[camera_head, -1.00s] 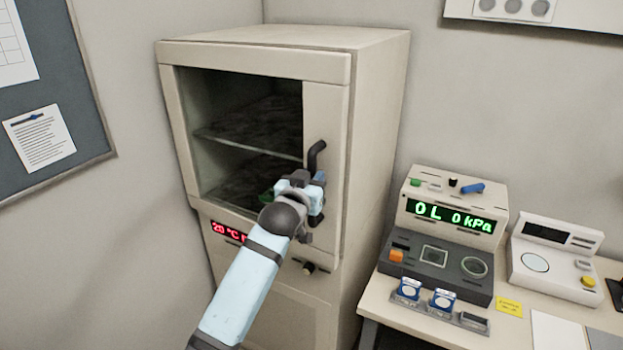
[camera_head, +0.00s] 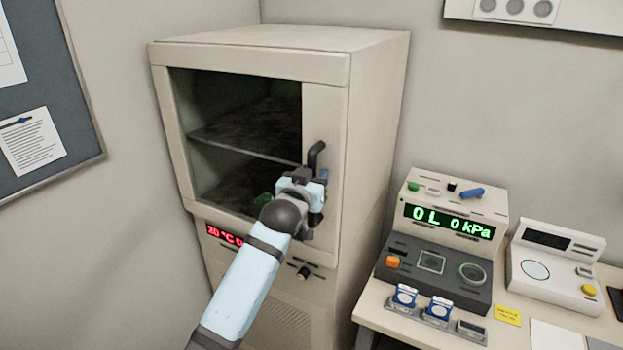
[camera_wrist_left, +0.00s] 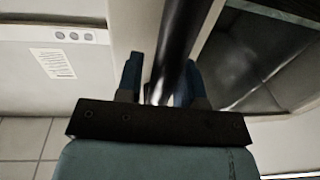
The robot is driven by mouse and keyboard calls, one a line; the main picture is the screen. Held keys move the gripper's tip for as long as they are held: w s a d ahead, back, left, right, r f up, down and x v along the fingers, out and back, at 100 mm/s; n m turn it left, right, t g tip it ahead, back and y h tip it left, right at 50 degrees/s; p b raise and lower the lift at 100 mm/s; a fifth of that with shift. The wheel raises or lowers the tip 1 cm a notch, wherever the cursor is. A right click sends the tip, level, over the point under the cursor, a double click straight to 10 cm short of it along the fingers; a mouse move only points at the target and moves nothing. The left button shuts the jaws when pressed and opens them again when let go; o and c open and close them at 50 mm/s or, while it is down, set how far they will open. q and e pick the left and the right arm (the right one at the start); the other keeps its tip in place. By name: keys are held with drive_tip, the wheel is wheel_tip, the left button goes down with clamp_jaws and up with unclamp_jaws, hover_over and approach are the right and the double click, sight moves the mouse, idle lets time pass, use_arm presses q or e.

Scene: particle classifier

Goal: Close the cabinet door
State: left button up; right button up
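The cabinet (camera_head: 376,150) stands in the corner. Its glazed door (camera_head: 326,115) looks flush, or nearly flush, with the body in the head view; a small gap cannot be ruled out. The dark bar handle (camera_head: 316,154) is on the door's right side. My left gripper (camera_head: 312,185) is at the handle's lower part, partly hidden by my own wrist. In the left wrist view the handle (camera_wrist_left: 178,45) passes between the two spread fingers (camera_wrist_left: 160,85), with slim light gaps beside it. My right gripper is not in view.
A bench (camera_head: 375,312) at right carries a pressure display unit (camera_head: 455,220) and a smaller white device (camera_head: 555,265). A red temperature readout (camera_head: 224,234) and a knob (camera_head: 303,272) sit below the door. A pinboard (camera_head: 60,110) hangs at left.

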use_arm(q)
drive_tip(key=shift+o, duration=0.7)
drive_tip(key=shift+w+d+f, duration=0.25)
drive_tip(key=shift+w, duration=0.05)
drive_tip(key=b+v, duration=0.2)
drive_tip(key=v, duration=1.2)
drive_tip(key=shift+r+b, duration=0.2)
drive_tip(key=shift+b, duration=0.1)
drive_tip(key=s+a+f+g+y, duration=0.1)
drive_tip(key=s+a+f+g, duration=0.2)
drive_tip(key=f, duration=0.9)
drive_tip(key=s+a+f+g, duration=0.1)
drive_tip(key=s+a+f, duration=0.2)
drive_tip(key=s+f, duration=0.5)
drive_tip(key=s+a+f+n+g+y+p, duration=0.1)
drive_tip(key=s+a+f, duration=0.3)
drive_tip(key=s+f, duration=0.4)
drive_tip(key=s+a+f+g+y+p, duration=0.1)
drive_tip(key=s+a+f, duration=0.3)
drive_tip(key=s+f, duration=0.5)
drive_tip(key=shift+s+a, duration=0.25)
drive_tip(key=shift+s, duration=0.3)
